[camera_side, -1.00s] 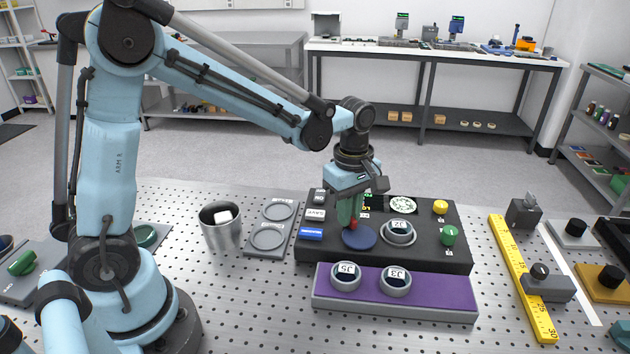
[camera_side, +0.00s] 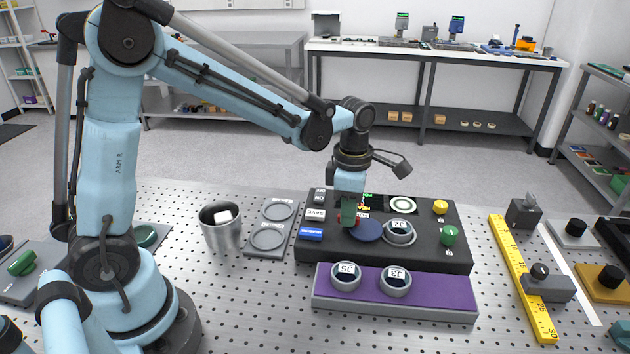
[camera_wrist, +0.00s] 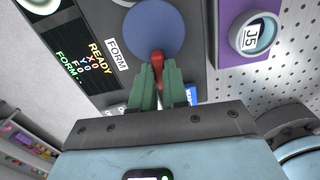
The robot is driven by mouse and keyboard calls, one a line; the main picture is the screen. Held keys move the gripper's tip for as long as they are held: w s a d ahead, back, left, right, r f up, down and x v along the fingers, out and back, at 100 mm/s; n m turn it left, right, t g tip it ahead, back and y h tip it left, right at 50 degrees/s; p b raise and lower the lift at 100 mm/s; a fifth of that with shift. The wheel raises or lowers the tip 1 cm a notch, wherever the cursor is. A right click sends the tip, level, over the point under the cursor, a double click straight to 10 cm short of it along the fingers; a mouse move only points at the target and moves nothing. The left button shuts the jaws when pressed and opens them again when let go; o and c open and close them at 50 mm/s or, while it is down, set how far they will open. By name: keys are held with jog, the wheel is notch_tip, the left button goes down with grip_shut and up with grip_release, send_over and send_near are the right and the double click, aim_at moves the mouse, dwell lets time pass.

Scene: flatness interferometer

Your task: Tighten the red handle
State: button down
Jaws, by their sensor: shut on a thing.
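The red handle (camera_wrist: 157,62) sticks out from the edge of a round blue disc (camera_wrist: 155,28) in the wrist view. My gripper (camera_wrist: 156,80) is shut on the handle, its green fingers on either side of it. In the side view my gripper (camera_side: 348,216) points down at the left of the blue disc (camera_side: 367,231), on the black instrument (camera_side: 310,256). The fingers mostly hide the handle there. The display (camera_wrist: 82,62) reads READY in yellow in the wrist view.
A grey ring marked J2 (camera_side: 400,232) sits right beside the disc. Green (camera_side: 449,235) and yellow (camera_side: 440,207) knobs stand farther right. The purple rest (camera_side: 425,305) in front holds rings J5 and J3. A metal cup (camera_side: 221,235) and grey tray (camera_side: 265,252) stand left.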

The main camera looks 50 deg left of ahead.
dwell(0.4)
jog(key=c, duration=1.1)
grip_release()
jog(key=shift+c, duration=0.2)
jog(key=shift+r, duration=0.15)
notch_tip(320, 180, up, 12)
jog(key=s+a+f+m+t, duration=0.1)
jog(key=s+m, duration=0.4)
jog(key=m, duration=0.8)
jog(key=s+f+m+t, duration=0.4)
jog(key=s+m+t, duration=0.1)
jog(key=m, duration=0.8)
jog(key=shift+s+a+t, duration=0.15)
jog(key=shift+a+t, duration=0.25)
jog(key=shift+t, duration=0.2)
